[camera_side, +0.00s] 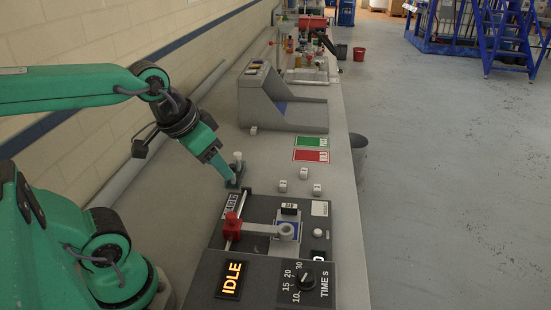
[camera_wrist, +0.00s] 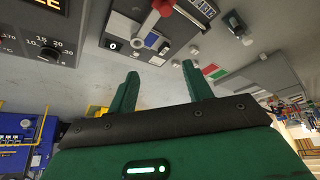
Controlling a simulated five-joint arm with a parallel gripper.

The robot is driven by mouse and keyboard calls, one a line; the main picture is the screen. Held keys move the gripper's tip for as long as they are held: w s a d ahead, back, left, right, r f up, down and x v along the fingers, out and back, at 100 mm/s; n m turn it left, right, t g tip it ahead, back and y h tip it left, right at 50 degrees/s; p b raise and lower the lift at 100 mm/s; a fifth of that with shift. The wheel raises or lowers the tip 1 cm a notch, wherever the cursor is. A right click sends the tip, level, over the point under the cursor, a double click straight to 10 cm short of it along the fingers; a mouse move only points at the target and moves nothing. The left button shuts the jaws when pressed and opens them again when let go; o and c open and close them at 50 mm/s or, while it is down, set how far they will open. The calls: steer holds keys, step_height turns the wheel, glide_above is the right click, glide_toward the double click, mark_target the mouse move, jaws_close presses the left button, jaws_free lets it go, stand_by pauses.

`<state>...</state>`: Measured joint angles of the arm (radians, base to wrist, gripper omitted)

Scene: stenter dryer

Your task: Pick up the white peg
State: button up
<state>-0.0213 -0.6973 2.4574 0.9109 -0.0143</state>
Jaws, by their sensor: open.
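The white peg (camera_side: 238,157) stands upright at the far left corner of the dark machine, right beside my gripper (camera_side: 233,181) in the side view. Its lower part is hard to make out there, behind or next to the fingers. In the wrist view the white peg (camera_wrist: 235,22) shows at the upper right, with a dark base at one end. It lies outside the space between my fingers. My gripper (camera_wrist: 160,70) is open, its two green fingers apart with nothing held between them. Whether a finger touches the peg cannot be told.
A grey console (camera_side: 282,105) stands farther back. The wall is left.

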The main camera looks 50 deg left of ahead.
steer(key=w+a+r+n+g, duration=0.1)
steer(key=w+a+n+g, duration=0.15)
steer(key=w+a, duration=0.5)
steer(key=n+g, duration=0.4)
steer(key=n, duration=0.4)
glide_above(237, 153)
steer(key=d, duration=0.1)
steer(key=shift+t, duration=0.25)
steer(key=f, duration=1.4)
steer(key=shift+w+f, duration=0.2)
steer(key=shift+w, duration=0.05)
steer(key=shift+a+f+h, duration=0.3)
steer(key=shift+a+f, duration=0.1)
steer(key=shift+d+f, duration=0.1)
steer(key=shift+f, duration=1.2)
steer(key=shift+s+f, duration=0.1)
steer(key=shift+s+f, duration=0.2)
steer(key=shift+f, duration=2.3)
